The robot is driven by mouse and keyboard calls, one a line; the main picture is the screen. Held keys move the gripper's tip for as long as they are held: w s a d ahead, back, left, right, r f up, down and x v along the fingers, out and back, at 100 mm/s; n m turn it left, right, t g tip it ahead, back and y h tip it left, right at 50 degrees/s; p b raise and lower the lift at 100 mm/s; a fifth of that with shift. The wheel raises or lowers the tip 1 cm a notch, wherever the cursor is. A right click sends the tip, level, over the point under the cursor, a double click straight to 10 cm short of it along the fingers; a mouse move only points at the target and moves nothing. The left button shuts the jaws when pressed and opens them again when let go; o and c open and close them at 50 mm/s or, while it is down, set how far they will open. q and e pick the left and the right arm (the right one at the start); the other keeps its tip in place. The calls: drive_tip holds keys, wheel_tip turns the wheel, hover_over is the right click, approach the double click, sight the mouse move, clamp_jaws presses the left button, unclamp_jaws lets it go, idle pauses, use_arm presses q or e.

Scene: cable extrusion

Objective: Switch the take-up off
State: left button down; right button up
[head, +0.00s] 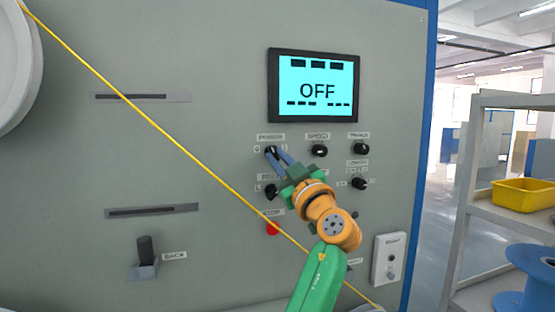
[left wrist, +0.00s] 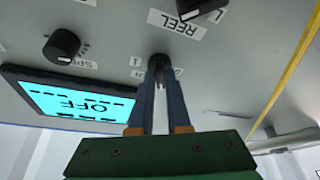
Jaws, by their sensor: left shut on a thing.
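The take-up's grey panel (head: 190,190) fills most of the head view. Its screen (head: 315,84) is cyan and reads OFF; it also shows upside down in the left wrist view (left wrist: 75,102). The power knob (head: 270,150) is black and sits below the screen's left edge, under a label that looks like POWER. My left gripper (head: 277,158) is at this knob, its two blue fingers shut on it. In the left wrist view the fingertips (left wrist: 158,72) meet on the dark knob (left wrist: 157,61), which they partly hide. My right gripper is not in view.
A speed knob (head: 319,150) and another knob (head: 361,148) sit to the right. A reel knob (head: 271,191) and red button (head: 272,229) are below. A yellow cable (head: 150,122) crosses diagonally in front of the panel. Shelves with a yellow bin (head: 523,193) stand at right.

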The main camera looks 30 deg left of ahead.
use_arm(q)
drive_tip(key=shift+w+r+n+g+p, duration=0.1)
drive_tip(key=shift+n+g+p, duration=0.6)
drive_tip(key=shift+n, duration=0.6)
drive_tip(key=shift+r+n+g+p, duration=0.1)
drive_tip(key=shift+n+g+p, duration=0.55)
drive_tip(key=shift+n, duration=0.65)
drive_tip(key=shift+f, duration=0.1)
drive_tip(key=c, duration=0.9)
unclamp_jaws()
drive_tip(key=shift+w, duration=0.1)
drive_tip(key=shift+f, duration=0.1)
drive_tip(key=b+v, duration=0.3)
drive_tip(key=v, duration=0.4)
drive_tip(key=shift+b, duration=0.35)
